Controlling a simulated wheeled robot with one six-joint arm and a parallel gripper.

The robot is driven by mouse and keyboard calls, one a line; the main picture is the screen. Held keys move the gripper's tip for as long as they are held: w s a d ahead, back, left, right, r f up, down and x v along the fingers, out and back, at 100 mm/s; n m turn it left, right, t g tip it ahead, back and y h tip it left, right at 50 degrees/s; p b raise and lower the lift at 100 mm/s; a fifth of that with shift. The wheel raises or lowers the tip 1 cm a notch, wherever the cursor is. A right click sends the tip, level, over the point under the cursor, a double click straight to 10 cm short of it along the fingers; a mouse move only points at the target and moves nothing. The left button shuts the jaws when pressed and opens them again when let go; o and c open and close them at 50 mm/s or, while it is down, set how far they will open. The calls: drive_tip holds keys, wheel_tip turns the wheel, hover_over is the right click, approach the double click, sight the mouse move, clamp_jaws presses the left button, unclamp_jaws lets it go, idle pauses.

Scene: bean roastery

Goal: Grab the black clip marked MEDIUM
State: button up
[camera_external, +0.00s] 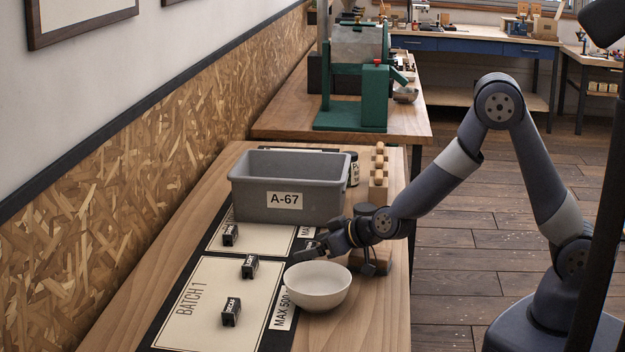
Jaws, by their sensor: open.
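Three small black clips with white lettering lie on the cream mats with dark borders. One clip (230,235) is on the far mat, one (249,266) is near the border between the mats, and one (231,312) is on the near mat. Their lettering is too small to read, so I cannot tell which is marked MEDIUM. My gripper (304,252) is open, low over the right edge of the mats, just behind the white bowl. It points left, to the right of the middle clip and apart from it. Nothing shows between its fingers.
A white bowl (318,286) stands in front of my gripper. A grey bin (290,172) labelled A-67 stands behind the clips. A dark jar (353,168) and a wooden block rack (379,176) are at the back right. The near mat (190,287) is mostly clear.

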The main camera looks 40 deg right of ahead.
drive_tip(key=shift+w+a+f, duration=0.1)
drive_tip(key=shift+w+f, duration=0.05)
drive_tip(key=shift+w, duration=0.1)
drive_tip(key=c, duration=1)
